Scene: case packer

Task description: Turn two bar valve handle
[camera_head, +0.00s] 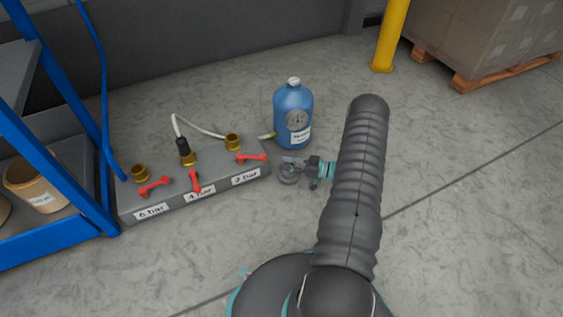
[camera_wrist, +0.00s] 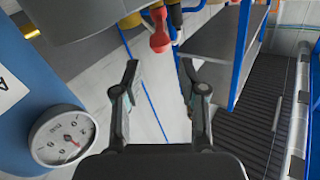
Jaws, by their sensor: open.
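A grey block carries three red valve handles over labels. The 2 bar handle (camera_head: 250,157) is at its right end, lying roughly along the block. The 4 bar handle (camera_head: 195,182) in the middle points across the block toward its front. The 6 bar handle (camera_head: 154,186) is at the left, also roughly along the block. My gripper (camera_head: 289,169) is just right of the block's right end, apart from the 2 bar handle. In the wrist view my gripper (camera_wrist: 158,80) is open and empty, with a red handle (camera_wrist: 159,34) beyond the fingertips at the top.
A blue bottle (camera_head: 290,105) with a gauge (camera_wrist: 63,135) stands close behind my gripper. A white hose (camera_head: 200,130) runs from the black connector above the 4 bar handle toward it. A blue rack (camera_head: 60,175) stands left of the block. A yellow post (camera_head: 390,35) is behind.

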